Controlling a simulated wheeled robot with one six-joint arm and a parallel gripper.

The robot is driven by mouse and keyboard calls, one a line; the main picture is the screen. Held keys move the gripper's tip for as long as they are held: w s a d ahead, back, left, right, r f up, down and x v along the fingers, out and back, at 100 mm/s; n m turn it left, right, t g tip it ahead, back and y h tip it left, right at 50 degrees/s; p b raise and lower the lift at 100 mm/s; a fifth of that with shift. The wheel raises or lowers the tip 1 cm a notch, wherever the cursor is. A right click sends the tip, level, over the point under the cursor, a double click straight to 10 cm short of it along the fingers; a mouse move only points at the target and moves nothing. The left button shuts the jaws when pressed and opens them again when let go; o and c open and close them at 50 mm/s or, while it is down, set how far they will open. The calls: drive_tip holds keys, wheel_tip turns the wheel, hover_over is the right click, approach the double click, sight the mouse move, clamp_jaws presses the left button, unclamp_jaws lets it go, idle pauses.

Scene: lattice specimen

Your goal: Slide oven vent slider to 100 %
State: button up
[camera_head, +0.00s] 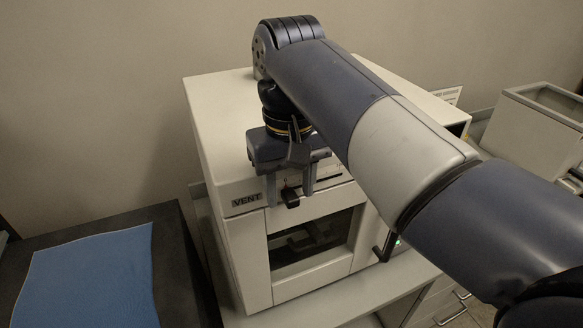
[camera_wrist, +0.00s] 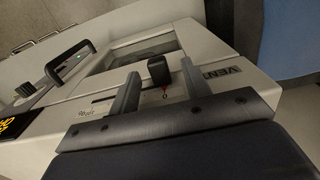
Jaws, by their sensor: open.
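The oven (camera_head: 226,150) is a pale box with a dark front window. A VENT label (camera_head: 247,200) is on its front, and it shows at the right of the wrist view (camera_wrist: 222,73). The black vent slider knob (camera_head: 290,198) is beside the label, and in the wrist view the knob (camera_wrist: 158,70) is by the red mark and the "0". The slot (camera_wrist: 105,98) runs left from it toward printing at the other end. My gripper (camera_head: 290,200) is open, with one finger on each side of the knob; the wrist view shows gaps beside it.
The oven door handle (camera_wrist: 70,64) stands out from the front, beyond the slot's far end. A blue mat (camera_head: 88,278) lies on a dark surface at the left. Another pale device (camera_head: 535,125) stands at the right. Drawers with handles are below the counter.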

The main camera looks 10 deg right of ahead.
drive_tip(key=shift+f, duration=0.15)
drive_tip(key=shift+c, duration=0.2)
clamp_jaws()
drive_tip(key=w+d+p, duration=0.2)
drive_tip(key=d, duration=0.7)
drive_tip(key=shift+w+d, duration=0.35)
drive_tip(key=shift+w, duration=0.05)
drive_tip(key=shift+o, duration=0.2)
unclamp_jaws()
wheel_tip(320, 180, up, 6)
drive_tip(key=p, duration=0.1)
drive_tip(key=shift+p, duration=0.4)
idle(0.5)
